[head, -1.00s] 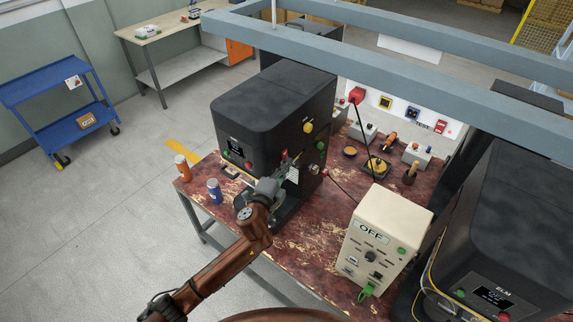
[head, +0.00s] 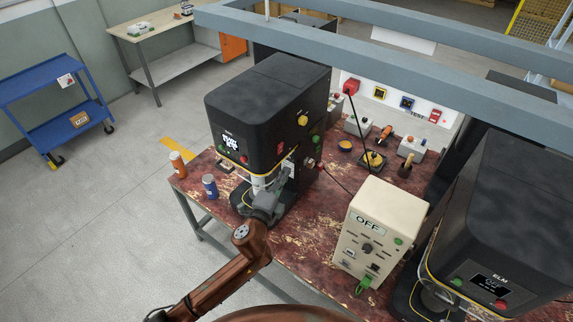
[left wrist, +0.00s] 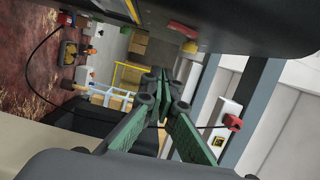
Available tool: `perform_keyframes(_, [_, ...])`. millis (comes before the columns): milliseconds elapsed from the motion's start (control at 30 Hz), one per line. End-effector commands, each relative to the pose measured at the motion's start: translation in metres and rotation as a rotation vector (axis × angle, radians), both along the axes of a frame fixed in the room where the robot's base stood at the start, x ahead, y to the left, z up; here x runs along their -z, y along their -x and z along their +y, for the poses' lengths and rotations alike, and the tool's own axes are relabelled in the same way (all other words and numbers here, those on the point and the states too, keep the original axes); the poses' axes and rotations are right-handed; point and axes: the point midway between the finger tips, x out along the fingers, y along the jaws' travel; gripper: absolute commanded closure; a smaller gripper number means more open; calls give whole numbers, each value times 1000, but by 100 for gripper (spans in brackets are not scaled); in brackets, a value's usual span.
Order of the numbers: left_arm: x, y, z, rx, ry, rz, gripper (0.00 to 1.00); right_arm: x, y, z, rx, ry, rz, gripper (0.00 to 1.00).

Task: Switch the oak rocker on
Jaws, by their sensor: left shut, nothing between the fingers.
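The left black machine (head: 262,100) stands on the worn red table. Its front display (head: 229,142) is lit with large white characters that I cannot read surely. A red switch (head: 281,148) sits on its side near the front edge; which position it is in is too small to tell. A red part also shows on the dark housing in the left wrist view (left wrist: 183,29). My left gripper (head: 282,170) is shut and empty, just below that switch, apart from it as far as I can tell. Its green-padded fingers meet in the left wrist view (left wrist: 161,82). My right gripper is not in view.
A second black machine marked ELM (head: 505,220) stands at the right. A cream box reading OFF (head: 380,228) stands between them. Orange and blue cans (head: 210,186) stand at the table's left edge. A grey overhead beam (head: 390,55) crosses above.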

Motion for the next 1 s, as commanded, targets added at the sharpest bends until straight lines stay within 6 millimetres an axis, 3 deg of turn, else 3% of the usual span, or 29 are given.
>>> perform_keyframes(133, [2,25,11,0,1,0,100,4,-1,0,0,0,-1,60])
perform_keyframes(333, [2,41,17,0,0,0,100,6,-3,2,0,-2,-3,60])
perform_keyframes(900, [1,43,18,0,0,0,100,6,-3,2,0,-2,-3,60])
perform_keyframes(1000, [9,41,21,-6,2,13,100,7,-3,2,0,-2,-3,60])
